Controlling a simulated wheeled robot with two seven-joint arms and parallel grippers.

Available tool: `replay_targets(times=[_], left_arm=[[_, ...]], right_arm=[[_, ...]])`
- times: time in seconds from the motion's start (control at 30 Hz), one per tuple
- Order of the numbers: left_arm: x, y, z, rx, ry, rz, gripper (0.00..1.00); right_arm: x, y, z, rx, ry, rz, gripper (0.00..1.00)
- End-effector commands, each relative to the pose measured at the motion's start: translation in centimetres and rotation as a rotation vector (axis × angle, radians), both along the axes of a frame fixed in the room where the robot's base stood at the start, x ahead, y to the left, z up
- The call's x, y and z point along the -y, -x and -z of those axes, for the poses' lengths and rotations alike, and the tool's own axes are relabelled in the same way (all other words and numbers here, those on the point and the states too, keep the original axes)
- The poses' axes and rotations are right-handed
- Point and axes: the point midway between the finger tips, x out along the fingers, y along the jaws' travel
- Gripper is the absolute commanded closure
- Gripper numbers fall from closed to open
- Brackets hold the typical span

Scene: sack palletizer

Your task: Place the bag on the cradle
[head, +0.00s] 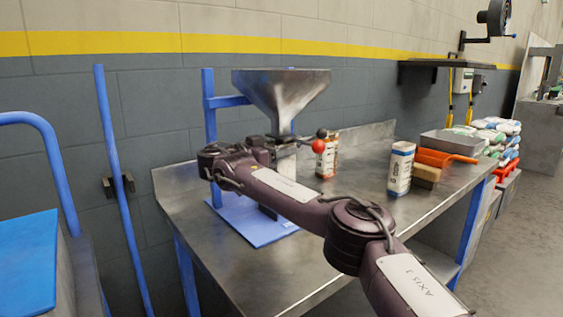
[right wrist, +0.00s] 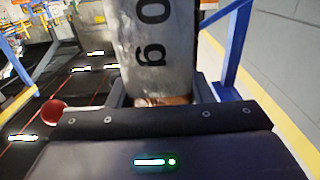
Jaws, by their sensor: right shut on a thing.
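My right gripper (right wrist: 155,100) is shut on a pale grey-white bag with dark print (right wrist: 160,45), which stands up between its fingers in the right wrist view. In the head view, the right arm reaches in from the lower right, and its wrist is beside the steel hopper (head: 283,92). A pale part of the held bag (head: 285,162) shows just below the hopper outlet. The hopper is on a blue stand (head: 209,120) with a blue base plate (head: 245,222). I cannot clearly single out the cradle; my arm covers much of the area below the hopper. My left gripper is not in view.
A red ball knob (head: 318,146) is right of the outlet, in front of an orange-printed bag (head: 327,165). A white-and-blue bag (head: 400,168) stands further right on the steel table (head: 340,195), near an orange tool (head: 445,158) and a steel tray (head: 450,143). Filled sacks are stacked beyond.

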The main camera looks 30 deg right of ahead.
Motion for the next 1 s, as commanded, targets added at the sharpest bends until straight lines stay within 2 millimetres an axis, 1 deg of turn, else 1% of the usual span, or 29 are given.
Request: replay_targets(times=[0.03, 0.13, 0.33, 0.4, 0.57, 0.6, 0.73, 1.0], left_arm=[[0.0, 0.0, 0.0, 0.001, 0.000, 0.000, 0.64], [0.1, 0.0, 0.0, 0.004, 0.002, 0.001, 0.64], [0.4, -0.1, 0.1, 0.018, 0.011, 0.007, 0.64], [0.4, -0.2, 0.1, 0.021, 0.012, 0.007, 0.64], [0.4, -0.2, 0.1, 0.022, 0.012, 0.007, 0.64], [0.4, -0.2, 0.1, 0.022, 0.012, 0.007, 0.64], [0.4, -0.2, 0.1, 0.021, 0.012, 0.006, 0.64], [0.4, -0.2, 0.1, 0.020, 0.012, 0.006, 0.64]], right_arm=[[0.3, 0.0, 0.0, 0.000, 0.000, 0.000, 0.90], [0.5, 0.0, 0.6, -0.002, 0.000, -0.001, 0.90], [0.5, 0.0, 3.3, -0.003, -0.001, -0.001, 0.90], [0.4, 0.0, 3.6, -0.001, -0.001, 0.000, 0.90], [0.4, 0.0, 3.6, -0.001, -0.001, -0.001, 0.90], [0.4, 0.0, 3.6, -0.001, -0.001, -0.001, 0.48], [0.4, 0.0, 3.6, -0.001, -0.001, -0.001, 0.32], [0.3, 0.0, 3.5, -0.001, -0.001, -0.001, 0.32]])
